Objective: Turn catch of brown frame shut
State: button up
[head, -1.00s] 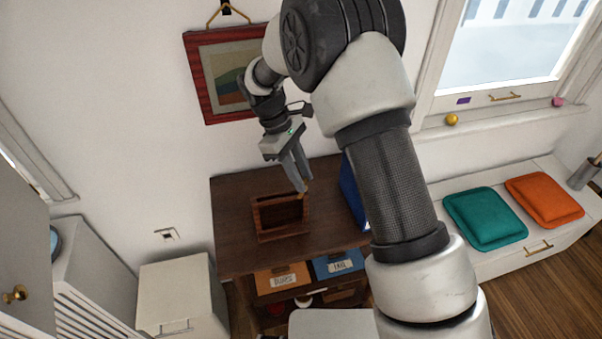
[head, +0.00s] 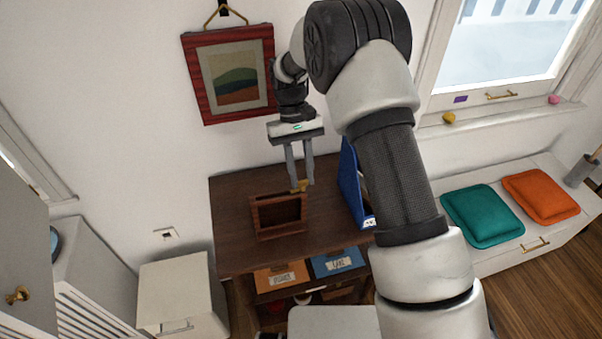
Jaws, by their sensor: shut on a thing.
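The brown frame (head: 257,219) stands on the dark wooden cabinet top, with its dark open middle facing me. A small brass catch (head: 300,186) is at its upper right corner. My gripper (head: 301,186) points down from above, with its two grey fingers around the catch at that corner. The fingers are shut on the catch. The exact angle of the catch is too small to tell, and the fingers partly hide it.
A blue binder (head: 349,185) stands right of the frame on the cabinet top (head: 232,240). A red-framed picture (head: 190,75) hangs on the wall behind. Labelled orange (head: 281,275) and blue (head: 338,263) boxes sit on the shelf below. The cabinet top left of the frame is clear.

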jog(key=shift+m, duration=0.4)
jog(key=o, duration=1.1)
jog(key=shift+c, duration=0.2)
jog(key=v, duration=1.7)
jog(key=shift+w+d+r+p, duration=0.15)
jog(key=shift+d+r+p, duration=0.1)
jog(key=shift+p, duration=0.1)
